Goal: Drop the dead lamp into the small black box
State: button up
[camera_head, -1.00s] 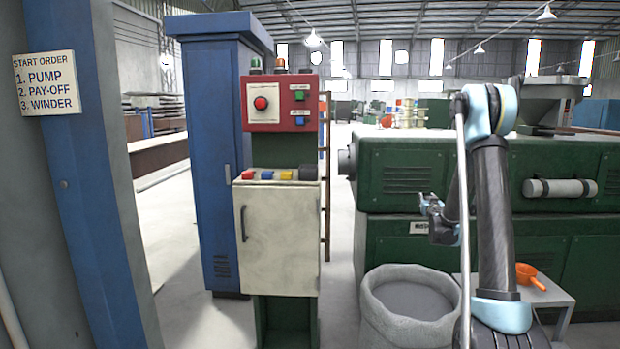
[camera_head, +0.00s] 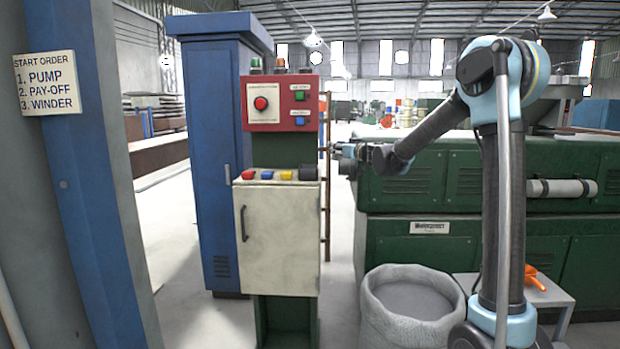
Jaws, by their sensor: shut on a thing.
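A control post stands at centre left with a small black box (camera_head: 308,172) at the right end of its shelf. Along the top of the post are a green lamp (camera_head: 255,65), an orange lamp (camera_head: 280,65) and a dark fitting (camera_head: 305,69) at the right. I cannot tell whether that dark fitting is a lamp or an empty socket. My gripper (camera_head: 334,149) is just right of the post in the picture, a little above the box's height. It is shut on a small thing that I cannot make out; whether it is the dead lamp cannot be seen.
Red, blue and yellow caps (camera_head: 267,175) sit left of the box. A red button panel (camera_head: 280,103) rises above the shelf. A green machine (camera_head: 420,200) stands behind my arm. A grey sack (camera_head: 408,325) and a side table (camera_head: 548,292) are low at the right.

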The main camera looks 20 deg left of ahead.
jog(key=s+a+r+n+g+y, duration=0.2)
jog(key=s+a+r+g, duration=0.1)
jog(key=s+a+r, duration=0.5)
notch_tip(320, 180, down, 6)
jog(key=shift+s+f, duration=0.25)
jog(key=shift+s, duration=0.15)
jog(key=o, duration=1.2)
jog(key=shift+d, duration=0.1)
jog(key=v, duration=1.1)
jog(key=shift+s+d+f, duration=0.25)
jog(key=shift+d, duration=0.1)
